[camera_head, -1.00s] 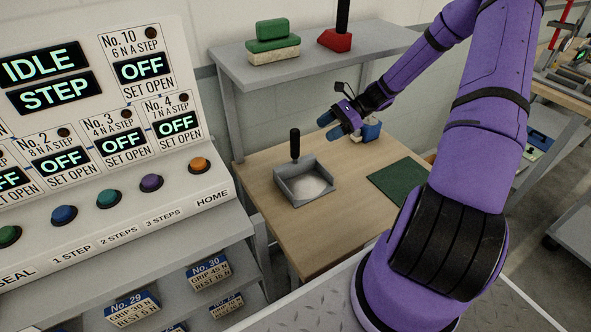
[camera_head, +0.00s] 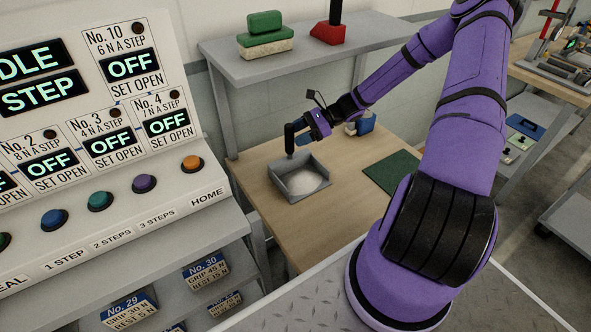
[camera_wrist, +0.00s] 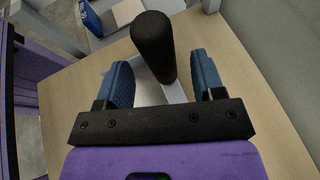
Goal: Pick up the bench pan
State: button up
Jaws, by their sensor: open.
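The bench pan (camera_head: 300,183) is a grey square dustpan with pale powder in it and an upright black handle (camera_head: 289,138). It sits on the wooden bench in the head view. In the wrist view the black handle (camera_wrist: 154,45) stands at the far end of my gripper's (camera_wrist: 163,78) two blue fingers, roughly between their tips. The fingers are apart with nothing clamped. In the head view my gripper (camera_head: 303,138) is just right of the handle. Part of the pan is hidden behind my gripper in the wrist view.
A green mat (camera_head: 392,173) and a blue item (camera_head: 362,124) are on the bench. A control panel (camera_head: 90,130) stands at left. Bare wood (camera_head: 262,215) lies around the pan.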

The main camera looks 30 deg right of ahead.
aim_at(291, 128)
jog(key=shift+x, duration=1.5)
jog(key=shift+c, duration=0.2)
jog(key=c, duration=1)
jog(key=shift+c, duration=0.2)
jog(key=shift+r, duration=0.2)
jog(key=shift+r, duration=1.55)
jog(key=s+r, duration=0.1)
jog(key=s, duration=1.5)
jog(key=shift+d+r, duration=0.3)
jog(key=shift+d, duration=0.05)
